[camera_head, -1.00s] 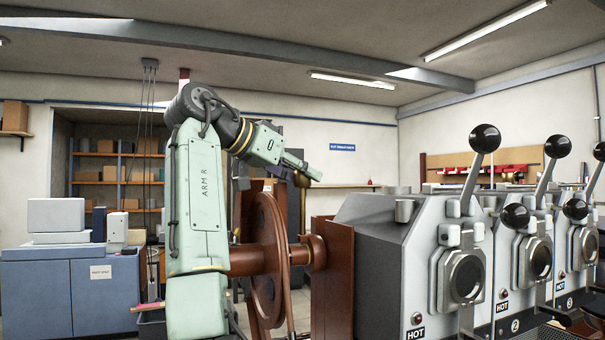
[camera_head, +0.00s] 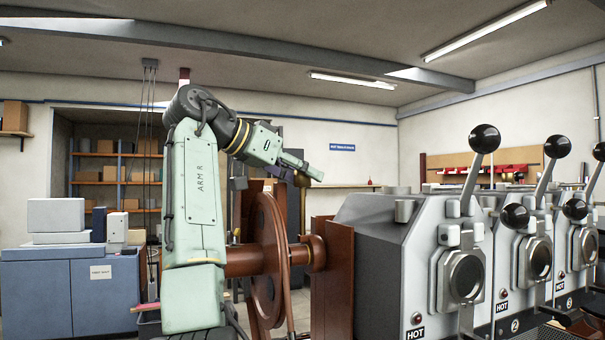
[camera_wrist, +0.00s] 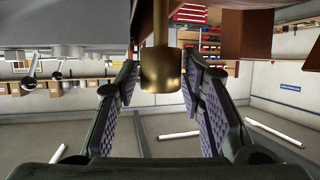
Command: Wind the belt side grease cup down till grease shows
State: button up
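The grease cup is a brass, rounded cylinder on a brass stem (camera_wrist: 161,25). In the wrist view the cup (camera_wrist: 161,70) sits at the top middle, between the tips of my gripper's two padded fingers. My gripper (camera_wrist: 161,85) is open, with a gap on the left of the cup. On the right the finger tip is very near the cup, and I cannot tell if it touches. No grease is visible.
The grey roaster (camera_head: 385,235) stands right of the brown housing (camera_head: 333,280), with black-knobbed levers (camera_head: 484,139) and plates marked HOT. A brown shaft and wheel are close below my arm. A blue cabinet (camera_head: 70,285) stands at the left.

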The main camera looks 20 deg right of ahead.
jog(key=shift+a, duration=0.1)
jog(key=v, duration=0.7)
jog(key=shift+a, duration=0.15)
jog(key=shift+s, duration=0.1)
dwell(0.9)
